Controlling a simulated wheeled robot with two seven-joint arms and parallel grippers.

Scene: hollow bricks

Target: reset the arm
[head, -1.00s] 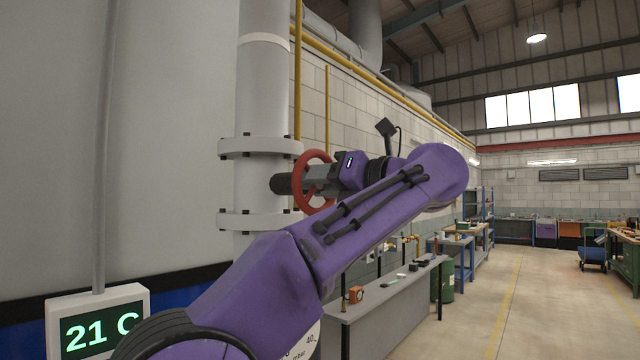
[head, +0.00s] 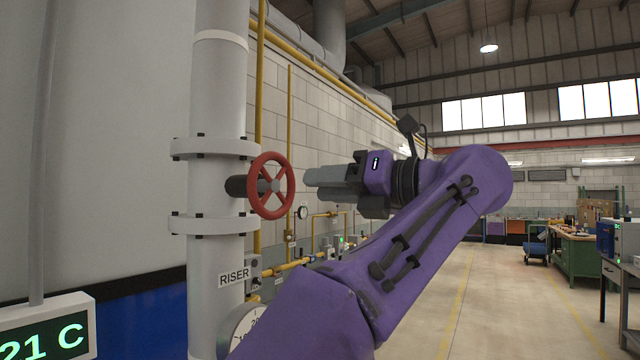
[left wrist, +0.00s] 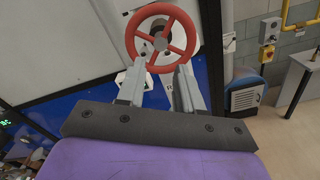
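The red handwheel (head: 271,186) sits on a short dark stem on the side of the grey vertical pipe (head: 217,100). My left gripper (head: 312,184) is just right of the wheel in the head view, pointing at it, with a visible gap between. In the left wrist view the two fingers of my left gripper (left wrist: 161,68) are spread with nothing between them. The red handwheel (left wrist: 161,43) shows past the fingertips there. My right gripper is in neither view.
Flanges (head: 213,148) ring the pipe above and below the wheel. A sign reading RISER (head: 234,276) and a dial gauge (head: 238,325) sit lower on it. A temperature display (head: 45,325) is at lower left.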

